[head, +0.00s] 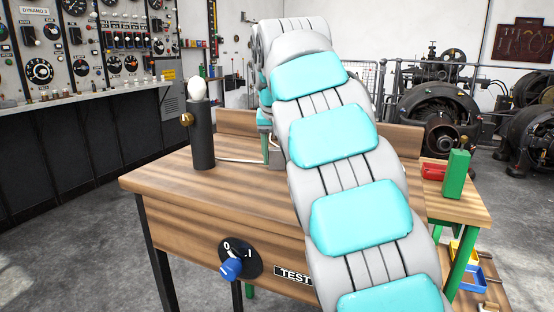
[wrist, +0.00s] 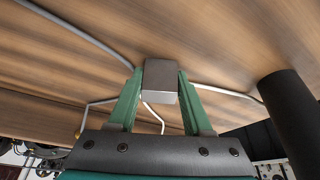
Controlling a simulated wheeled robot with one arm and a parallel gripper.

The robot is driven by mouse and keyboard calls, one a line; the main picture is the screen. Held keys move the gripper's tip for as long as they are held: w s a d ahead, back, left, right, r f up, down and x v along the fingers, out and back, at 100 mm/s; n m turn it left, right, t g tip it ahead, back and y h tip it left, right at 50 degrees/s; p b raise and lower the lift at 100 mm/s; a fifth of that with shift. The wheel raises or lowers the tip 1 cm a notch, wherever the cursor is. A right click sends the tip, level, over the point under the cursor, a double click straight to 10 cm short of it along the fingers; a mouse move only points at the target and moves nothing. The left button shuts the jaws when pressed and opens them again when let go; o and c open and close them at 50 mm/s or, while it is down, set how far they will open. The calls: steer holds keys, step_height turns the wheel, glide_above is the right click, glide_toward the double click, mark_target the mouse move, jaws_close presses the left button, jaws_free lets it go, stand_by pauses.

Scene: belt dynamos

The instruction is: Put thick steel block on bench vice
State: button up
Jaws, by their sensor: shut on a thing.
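The steel block (wrist: 160,75) is a grey block held between the green fingers of my gripper (wrist: 158,88) in the wrist view. The gripper is shut on it, over or against the wooden bench top; the exact gap cannot be told. In the head view, part of my gripper (head: 267,145) shows beside my arm, near the back of the bench (head: 235,180). My arm covers much of the bench there. I cannot make out a bench vice in either view; it may be hidden behind my arm.
A black post (head: 202,135) with a white bulb stands left on the bench and also shows in the wrist view (wrist: 290,115). A blue-handled switch (head: 232,268) is on the front. A green block (head: 455,174) and red tray (head: 433,172) stand right. Wires cross the bench top.

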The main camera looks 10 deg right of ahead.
mark_target(276, 148)
jaws_close()
steer(key=shift+r, duration=0.1)
stand_by(0.5)
steer(key=shift+w+a+r, duration=0.1)
steer(key=shift+r, duration=1.6)
steer(key=shift+s, duration=1)
steer(key=s+b, duration=0.1)
steer(key=s, duration=0.3)
steer(key=s+r, duration=0.1)
steer(key=s, duration=0.4)
steer(key=s+b, duration=0.1)
steer(key=s, duration=0.4)
steer(key=shift+s+r+b, duration=0.1)
steer(key=shift+r+b, duration=0.15)
steer(key=shift+b, duration=0.1)
